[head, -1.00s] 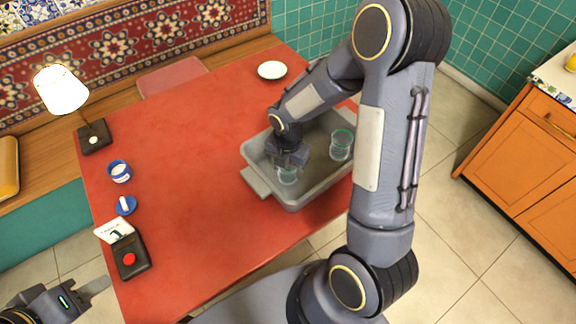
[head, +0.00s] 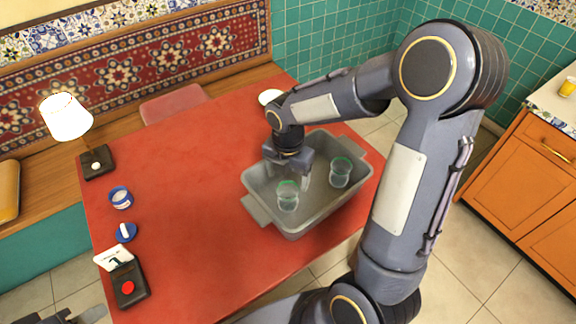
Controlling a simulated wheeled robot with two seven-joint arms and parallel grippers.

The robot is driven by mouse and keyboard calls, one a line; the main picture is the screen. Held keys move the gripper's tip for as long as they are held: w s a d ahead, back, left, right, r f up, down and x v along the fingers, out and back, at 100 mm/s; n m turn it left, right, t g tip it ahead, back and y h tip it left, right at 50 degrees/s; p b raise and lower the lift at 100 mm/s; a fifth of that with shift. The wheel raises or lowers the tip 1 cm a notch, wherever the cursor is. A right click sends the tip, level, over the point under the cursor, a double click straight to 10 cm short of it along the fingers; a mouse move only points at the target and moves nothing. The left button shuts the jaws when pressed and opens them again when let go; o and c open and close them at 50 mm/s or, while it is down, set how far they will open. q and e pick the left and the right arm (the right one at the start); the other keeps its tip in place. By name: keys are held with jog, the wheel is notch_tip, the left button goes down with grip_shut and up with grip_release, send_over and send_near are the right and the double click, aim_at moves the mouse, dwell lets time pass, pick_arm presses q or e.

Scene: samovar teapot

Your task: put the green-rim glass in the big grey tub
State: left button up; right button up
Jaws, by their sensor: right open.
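The big grey tub (head: 262,213) stands on the right part of the red table. Two clear glasses with green rims are inside it. One green-rim glass (head: 288,196) is at the tub's front left, the other green-rim glass (head: 340,172) is at its right side. Both look upright. My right gripper (head: 288,176) is open, just behind and above the front-left glass, apart from it, over the tub. My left gripper (head: 85,316) shows only in part at the bottom left edge; its fingers are cut off by the frame.
The red table (head: 190,190) is mostly clear in the middle. A white plate (head: 270,97) lies behind the tub, partly hidden by my arm. A lamp (head: 68,118), blue-white cup (head: 120,198), small blue dish (head: 125,232) and black box with red button (head: 128,284) line the left.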

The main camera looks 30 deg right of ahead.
jog(key=s+a+r+m+t+y, duration=0.2)
jog(key=s+r+m, duration=0.4)
jog(key=m, duration=0.7)
jog(key=s+a+r+m+t+y, duration=0.1)
jog(key=s+r+m+t, duration=0.2)
jog(key=s+m, duration=0.8)
notch_tip(320, 180, up, 3)
jog(key=shift+a+f+m+t+y, duration=0.1)
jog(key=shift+a+m+t+y, duration=0.25)
jog(key=shift+m, duration=0.75)
